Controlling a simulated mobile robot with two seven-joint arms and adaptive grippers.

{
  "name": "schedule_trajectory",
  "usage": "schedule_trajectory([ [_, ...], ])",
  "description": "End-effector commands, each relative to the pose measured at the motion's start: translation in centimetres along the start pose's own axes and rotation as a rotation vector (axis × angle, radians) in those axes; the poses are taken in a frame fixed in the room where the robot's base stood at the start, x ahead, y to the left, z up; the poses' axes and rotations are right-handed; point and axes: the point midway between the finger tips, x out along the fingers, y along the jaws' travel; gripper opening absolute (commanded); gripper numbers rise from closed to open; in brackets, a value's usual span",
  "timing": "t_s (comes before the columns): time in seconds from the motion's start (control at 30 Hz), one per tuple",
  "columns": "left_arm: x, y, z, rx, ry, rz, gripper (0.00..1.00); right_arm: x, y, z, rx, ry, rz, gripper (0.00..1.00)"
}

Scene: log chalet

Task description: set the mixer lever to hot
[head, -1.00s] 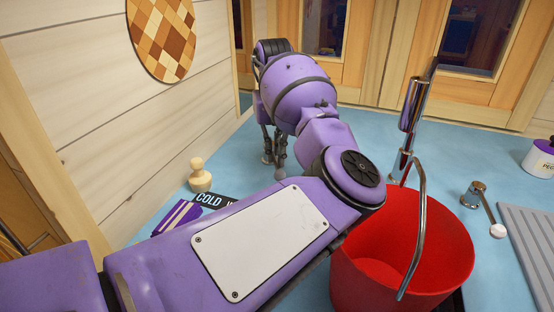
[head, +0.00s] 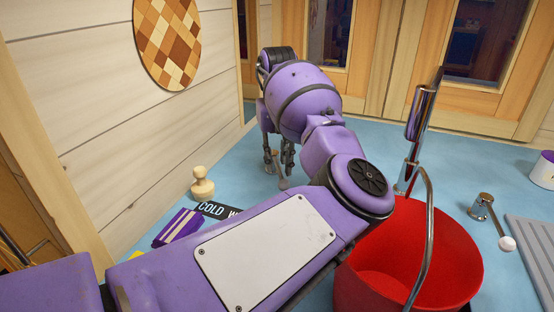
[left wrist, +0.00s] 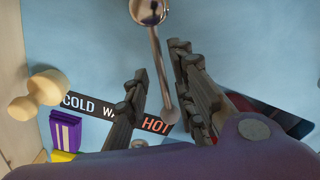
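The mixer lever is a metal rod (left wrist: 160,65) running from a shiny round pivot at the top of the left wrist view to a dull rounded knob. The knob lies by the right end of the word HOT on the black label strip (left wrist: 84,104). COLD is at the strip's left end. My left gripper (left wrist: 166,68) is open, with one finger on each side of the rod. I cannot tell whether either finger touches it. In the head view the gripper (head: 278,168) points down at the blue counter, with the lever's end just below. My right gripper is not in view.
A red bucket (head: 455,270) with a metal handle stands right of my left arm, by a chrome spout (head: 420,112). Another small lever with a white knob (head: 507,243) is farther right.

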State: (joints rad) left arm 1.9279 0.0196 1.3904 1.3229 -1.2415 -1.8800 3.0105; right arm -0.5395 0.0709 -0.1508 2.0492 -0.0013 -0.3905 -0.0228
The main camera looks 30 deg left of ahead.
Motion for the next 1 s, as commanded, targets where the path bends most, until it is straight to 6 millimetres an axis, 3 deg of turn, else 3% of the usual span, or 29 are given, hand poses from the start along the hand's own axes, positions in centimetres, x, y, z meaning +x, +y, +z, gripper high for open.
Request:
schedule_trajectory([
  [0.17, -1.3, 0.0, 0.1, 0.000, -0.001, -0.001, 0.24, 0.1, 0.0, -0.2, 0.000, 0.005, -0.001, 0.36],
  [0.63, -10.4, 0.1, 0.1, -0.001, -0.001, -0.003, 0.24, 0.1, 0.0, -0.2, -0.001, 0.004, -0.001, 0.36],
  [0.8, -11.8, 0.1, 0.1, -0.001, -0.001, -0.001, 0.24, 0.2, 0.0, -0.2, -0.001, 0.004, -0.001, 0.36],
  [1.0, -12.1, 0.1, 0.1, -0.001, 0.000, 0.000, 0.24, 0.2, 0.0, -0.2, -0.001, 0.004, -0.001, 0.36],
])
